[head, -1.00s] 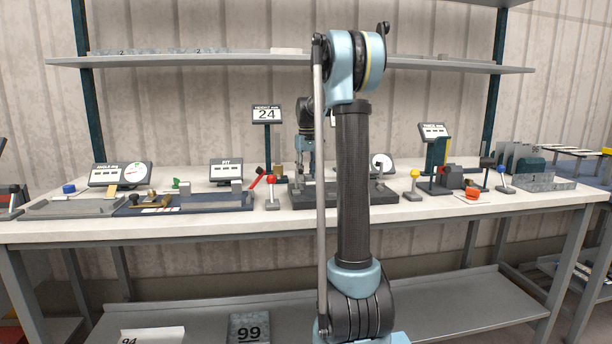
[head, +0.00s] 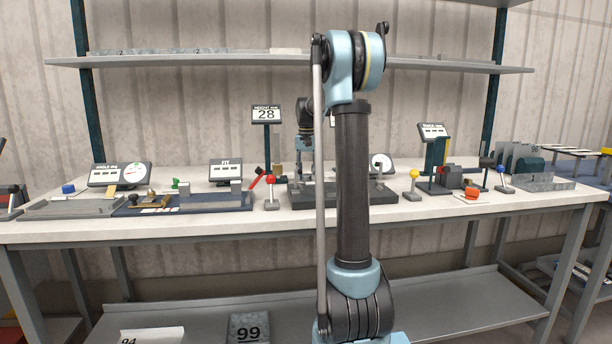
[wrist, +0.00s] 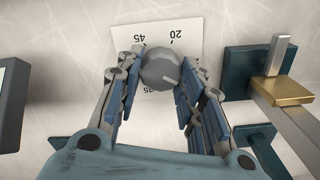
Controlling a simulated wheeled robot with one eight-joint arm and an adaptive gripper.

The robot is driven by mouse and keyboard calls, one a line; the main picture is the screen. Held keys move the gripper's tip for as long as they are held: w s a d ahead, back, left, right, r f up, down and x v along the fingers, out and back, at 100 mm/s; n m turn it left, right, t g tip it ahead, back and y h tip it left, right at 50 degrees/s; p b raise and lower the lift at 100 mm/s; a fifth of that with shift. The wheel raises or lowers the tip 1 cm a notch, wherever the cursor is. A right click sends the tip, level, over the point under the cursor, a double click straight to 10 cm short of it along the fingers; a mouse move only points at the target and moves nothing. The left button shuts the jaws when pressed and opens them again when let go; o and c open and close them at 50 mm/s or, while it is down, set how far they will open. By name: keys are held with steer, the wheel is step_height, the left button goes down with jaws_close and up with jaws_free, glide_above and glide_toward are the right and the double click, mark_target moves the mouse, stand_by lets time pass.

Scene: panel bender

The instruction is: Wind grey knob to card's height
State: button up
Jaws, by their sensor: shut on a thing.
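The grey knob (wrist: 160,68) is round with a pale pointer line and sits on a white dial plate (wrist: 185,33) with numbers such as 20 and 45. My gripper (wrist: 158,78) is shut around the knob, a finger on each side, in the wrist view. In the head view, my gripper is largely hidden behind my arm at the bench. The height display (head: 266,114) reads 28. I cannot make out a card that shows a target height.
A brass block (wrist: 282,91) on a steel bar and a dark green block stand right of the knob. A dark panel edge (wrist: 10,100) is at left. A red-knobbed lever (head: 271,181) and a yellow-knobbed lever (head: 414,175) flank the fixture on the bench (head: 180,230).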

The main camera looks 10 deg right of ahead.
mark_target(307, 175)
steer(key=shift+w, duration=0.1)
stand_by(0.3)
steer(key=o, duration=1.1)
steer(key=shift+c, duration=0.2)
step_height(307, 175, up, 12)
steer(key=shift+f, duration=0.1)
